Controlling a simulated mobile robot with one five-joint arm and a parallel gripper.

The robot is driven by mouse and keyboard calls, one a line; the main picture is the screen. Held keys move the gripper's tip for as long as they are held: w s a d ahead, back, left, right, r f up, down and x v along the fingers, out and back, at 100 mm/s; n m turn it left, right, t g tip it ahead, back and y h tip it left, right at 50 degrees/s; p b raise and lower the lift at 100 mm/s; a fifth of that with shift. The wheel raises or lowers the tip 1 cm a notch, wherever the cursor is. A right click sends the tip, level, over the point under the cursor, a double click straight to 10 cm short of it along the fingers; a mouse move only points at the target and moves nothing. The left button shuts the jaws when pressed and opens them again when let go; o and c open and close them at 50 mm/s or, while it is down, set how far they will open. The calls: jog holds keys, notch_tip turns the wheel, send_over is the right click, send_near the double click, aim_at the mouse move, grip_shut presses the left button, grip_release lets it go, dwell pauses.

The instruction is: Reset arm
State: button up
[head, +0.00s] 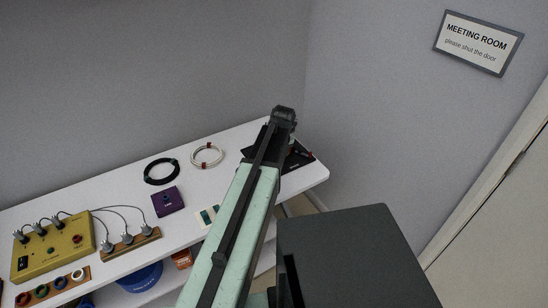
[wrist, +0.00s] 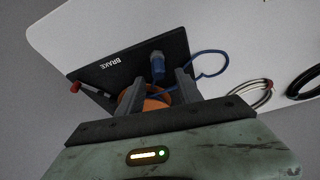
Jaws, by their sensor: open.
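My arm (head: 232,235), pale green with dark parts, stretches out over the far right end of the white shelf in the head view. My gripper (wrist: 157,88) is open in the wrist view, its two dark fingers apart. A black board marked BRAKE (wrist: 108,68) lies beyond and beneath the fingers. A blue plug-like piece (wrist: 157,66) and an orange round part (wrist: 152,104) show between the fingers; contact cannot be told. A red-tipped lever (wrist: 76,87) is at the board's left edge. In the head view my arm partly hides the black board (head: 303,155).
On the white shelf (head: 95,188) are a black cable coil (head: 161,171), a white coil (head: 206,155), a purple box (head: 167,201) and a yellow box (head: 52,248) with cables. Grey walls stand behind and right. A sign (head: 478,43) hangs near the door (head: 500,200).

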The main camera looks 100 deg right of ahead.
jog(key=shift+r+p, duration=2.15)
jog(key=shift+r, duration=0.25)
jog(key=shift+f, duration=0.1)
